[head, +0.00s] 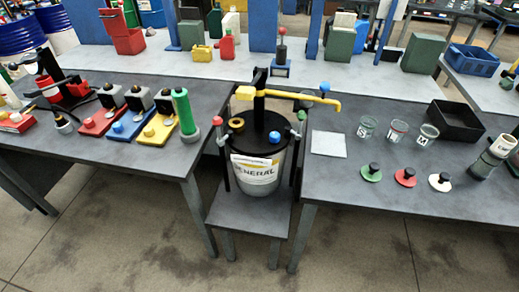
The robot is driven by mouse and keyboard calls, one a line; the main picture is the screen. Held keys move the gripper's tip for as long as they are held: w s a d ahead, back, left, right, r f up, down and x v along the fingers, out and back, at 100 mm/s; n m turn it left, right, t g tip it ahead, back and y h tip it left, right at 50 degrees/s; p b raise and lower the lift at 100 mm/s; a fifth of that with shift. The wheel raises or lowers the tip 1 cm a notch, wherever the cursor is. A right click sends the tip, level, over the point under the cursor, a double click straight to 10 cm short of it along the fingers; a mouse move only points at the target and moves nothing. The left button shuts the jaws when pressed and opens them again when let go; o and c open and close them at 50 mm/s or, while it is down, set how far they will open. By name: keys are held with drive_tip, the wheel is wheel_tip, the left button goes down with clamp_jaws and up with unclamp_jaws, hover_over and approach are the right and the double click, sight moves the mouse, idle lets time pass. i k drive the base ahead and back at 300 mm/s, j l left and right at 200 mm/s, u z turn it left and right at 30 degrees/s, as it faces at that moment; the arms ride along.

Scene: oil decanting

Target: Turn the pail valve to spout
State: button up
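The pail (262,178), white with a "GENERAL" label, stands upright on a low grey stand between two tables. Its black lid (250,128) carries a black pump column and a yellow pipe. The lid also bears a blue ball (274,137) and a brass ring (236,125). I cannot make out my gripper in the head view.
The right table holds a white square pad (328,144), several labelled clear cups (397,131), coloured lids (405,177) and a black tray (455,121). The left table holds coloured blocks (130,125) and a green cylinder (184,111). Posts with red and teal knobs flank the pail.

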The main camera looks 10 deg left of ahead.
sight(274, 136)
drive_tip(key=i+u, duration=0.2)
drive_tip(key=u, duration=0.2)
drive_tip(key=i+l+u, duration=0.2)
drive_tip(key=u, duration=0.15)
drive_tip(key=i+l+u, duration=0.15)
drive_tip(key=u, duration=0.25)
